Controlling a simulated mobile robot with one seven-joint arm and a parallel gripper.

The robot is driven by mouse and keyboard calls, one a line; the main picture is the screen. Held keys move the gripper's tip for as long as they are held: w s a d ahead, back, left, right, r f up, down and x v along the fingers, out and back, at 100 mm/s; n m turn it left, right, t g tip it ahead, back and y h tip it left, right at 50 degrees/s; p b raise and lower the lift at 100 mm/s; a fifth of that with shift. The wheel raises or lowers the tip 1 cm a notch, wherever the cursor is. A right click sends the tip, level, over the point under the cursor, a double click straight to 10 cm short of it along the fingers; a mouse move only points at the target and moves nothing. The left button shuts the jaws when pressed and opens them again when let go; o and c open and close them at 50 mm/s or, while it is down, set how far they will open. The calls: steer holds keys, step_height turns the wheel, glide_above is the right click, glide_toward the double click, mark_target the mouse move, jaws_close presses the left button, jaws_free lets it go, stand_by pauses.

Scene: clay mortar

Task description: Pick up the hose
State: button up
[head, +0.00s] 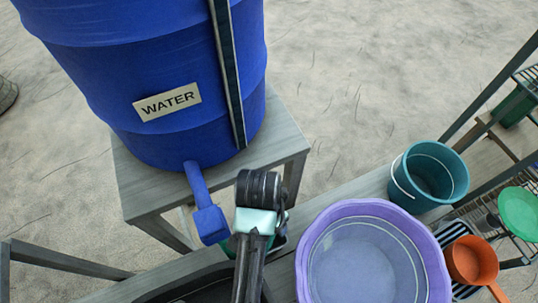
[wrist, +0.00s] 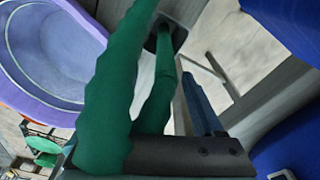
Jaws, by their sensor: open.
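The green hose (wrist: 120,80) fills the middle of the wrist view as long, wavy-edged green lengths, very close to the camera. One length runs up toward a dark part at the top. My gripper (wrist: 165,155) shows as a dark bolted bar across the bottom of that view and is open. The green lengths pass right by it; I cannot tell whether they touch it or lie between the jaws. In the head view, my dark wrist end (head: 258,190) covers most of the hose, and only bits of green show beside and below it.
A blue water barrel (head: 165,60) with a blue tap (head: 207,215) stands on a grey stand (head: 285,130) close to my wrist. A purple basin (head: 432,245), a teal bucket (head: 430,180) and an orange pot (head: 470,258) are to the right. Sandy ground lies behind.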

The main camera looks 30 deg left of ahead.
step_height(320, 180, down, 7)
steer(key=p, duration=0.1)
steer(key=shift+w+a+r, duration=0.15)
steer(key=shift+w+a, duration=0.1)
steer(key=shift+w, duration=0.15)
jaws_close()
